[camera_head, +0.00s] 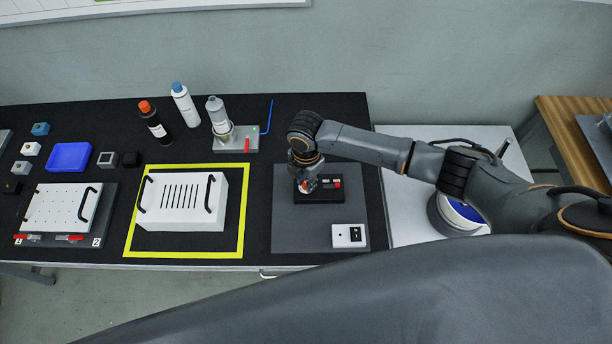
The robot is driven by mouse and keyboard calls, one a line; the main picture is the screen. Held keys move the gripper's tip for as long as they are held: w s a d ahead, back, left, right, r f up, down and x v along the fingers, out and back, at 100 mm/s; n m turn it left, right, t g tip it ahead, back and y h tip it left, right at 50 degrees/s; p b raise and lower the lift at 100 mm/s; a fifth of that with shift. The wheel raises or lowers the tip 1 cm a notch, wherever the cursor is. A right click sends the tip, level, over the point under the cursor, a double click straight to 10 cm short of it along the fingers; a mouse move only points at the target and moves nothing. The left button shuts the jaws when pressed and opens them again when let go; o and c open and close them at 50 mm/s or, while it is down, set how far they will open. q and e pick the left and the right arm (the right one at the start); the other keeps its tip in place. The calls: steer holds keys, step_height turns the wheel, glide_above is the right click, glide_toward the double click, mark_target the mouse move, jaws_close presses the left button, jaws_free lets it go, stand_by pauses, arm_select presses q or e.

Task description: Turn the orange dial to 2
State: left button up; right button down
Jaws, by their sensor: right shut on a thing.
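A black control box (326,195) with small red parts sits on a grey mat (290,232) at the right of the black table. My right arm reaches in from the right, and my right gripper (306,184) points down over the left part of this box. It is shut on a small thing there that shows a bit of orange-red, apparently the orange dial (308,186). The gripper hides most of the dial, so its setting cannot be read. My left gripper is not in view.
A white switch box (349,236) lies close in front of the black box. A white slotted case (182,203) with handles stands inside a yellow frame (243,210). Bottles (155,122), a blue tray (69,157) and several small blocks are farther left.

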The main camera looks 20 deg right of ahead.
steer(key=shift+d+m, duration=0.1)
steer(key=shift+m, duration=0.3)
steer(key=c, duration=1.2)
jaws_free()
step_height(320, 180, up, 12)
steer(key=shift+f, duration=0.1)
